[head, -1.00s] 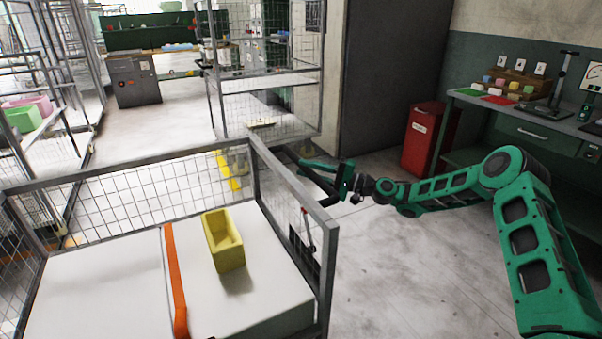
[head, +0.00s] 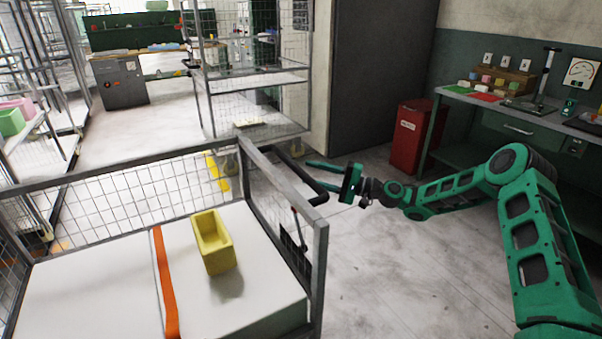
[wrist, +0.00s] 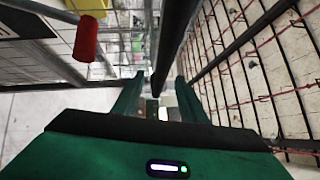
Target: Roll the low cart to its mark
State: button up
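The low cart (head: 318,240) stands in front of me, a grey frame with wire mesh sides. A black push handle (head: 319,198) sticks out at its right end. My gripper (head: 314,174) is at this handle, its green fingers pointing left. In the wrist view the black bar (wrist: 171,55) runs between the two fingers (wrist: 158,82), with a gap showing on both sides. The fingers look apart, not closed on it. A yellow stripe (head: 217,172) lies on the floor beyond the cart; I cannot tell whether it is the mark.
The cart carries white foam (head: 90,290), an orange strap (head: 165,285) and a yellow open box (head: 213,242). A red-gripped lever (wrist: 86,38) is near the handle. A mesh cage (head: 255,100) stands behind, a red bin (head: 408,140) and workbench (head: 500,105) at right. The right floor is clear.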

jog(key=v, duration=0.5)
